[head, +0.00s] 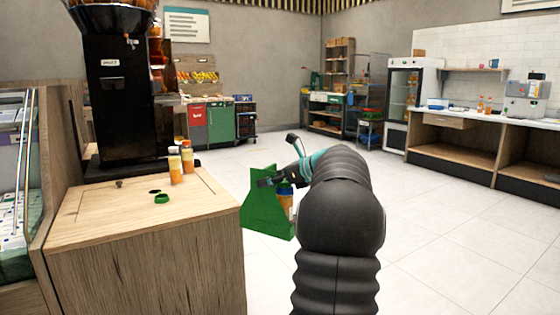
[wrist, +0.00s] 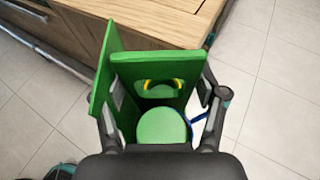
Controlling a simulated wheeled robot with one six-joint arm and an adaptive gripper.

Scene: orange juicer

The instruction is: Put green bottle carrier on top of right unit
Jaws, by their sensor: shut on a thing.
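My gripper (head: 268,182) is shut on the green bottle carrier (head: 262,213) and holds it in the air, just right of the near wooden cabinet. An orange bottle with a blue cap (head: 285,203) shows at the carrier, partly hidden by my arm. In the wrist view my gripper's fingers (wrist: 160,95) are on both sides of the green carrier (wrist: 145,65), with a round green top and a yellow ring inside it. At the right stands a counter unit (head: 455,125) with a pale top and open wooden shelves. I cannot tell whether it is the right unit.
The near wooden cabinet (head: 120,215) bears a black juicer (head: 125,95), orange bottles (head: 181,163) and a green ring (head: 162,198). A glass-door fridge (head: 403,95) stands left of the right-hand counter. The tiled floor (head: 450,225) between is clear.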

